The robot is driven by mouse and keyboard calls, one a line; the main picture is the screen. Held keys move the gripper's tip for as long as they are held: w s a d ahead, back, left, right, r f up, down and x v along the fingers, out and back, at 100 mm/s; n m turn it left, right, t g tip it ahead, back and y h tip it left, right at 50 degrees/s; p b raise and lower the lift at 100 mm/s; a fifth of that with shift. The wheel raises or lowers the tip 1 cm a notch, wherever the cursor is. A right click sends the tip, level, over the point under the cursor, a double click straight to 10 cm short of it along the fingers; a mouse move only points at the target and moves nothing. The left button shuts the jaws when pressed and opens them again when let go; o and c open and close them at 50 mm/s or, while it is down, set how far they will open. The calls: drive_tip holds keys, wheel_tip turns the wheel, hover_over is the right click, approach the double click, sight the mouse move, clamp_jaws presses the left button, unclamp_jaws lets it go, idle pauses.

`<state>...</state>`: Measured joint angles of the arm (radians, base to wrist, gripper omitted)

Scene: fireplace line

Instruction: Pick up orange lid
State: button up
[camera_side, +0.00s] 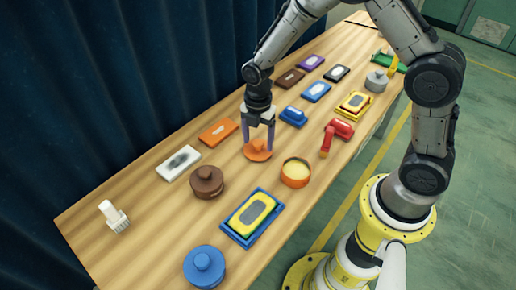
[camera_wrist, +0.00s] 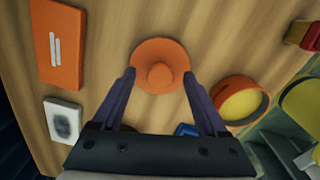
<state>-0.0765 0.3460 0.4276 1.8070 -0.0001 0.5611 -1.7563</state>
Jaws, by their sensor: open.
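The orange lid (camera_side: 258,150) is a round disc with a raised knob, lying flat on the wooden table. My gripper (camera_side: 258,147) points down right at the lid, with its two purple fingers spread. In the wrist view the orange lid (camera_wrist: 160,66) lies just ahead of the fingers. The fingertips of my gripper (camera_wrist: 158,72) appear on either side of the lid's near edge, and the knob is between and slightly beyond them. I cannot tell whether the fingers touch the lid. Nothing is held.
An orange pot (camera_side: 295,173) with yellow contents stands right of the lid. Bare wood surrounds the lid.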

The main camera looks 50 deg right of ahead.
drive_tip(key=shift+c, duration=0.2)
clamp_jaws()
drive_tip(key=shift+r, duration=0.2)
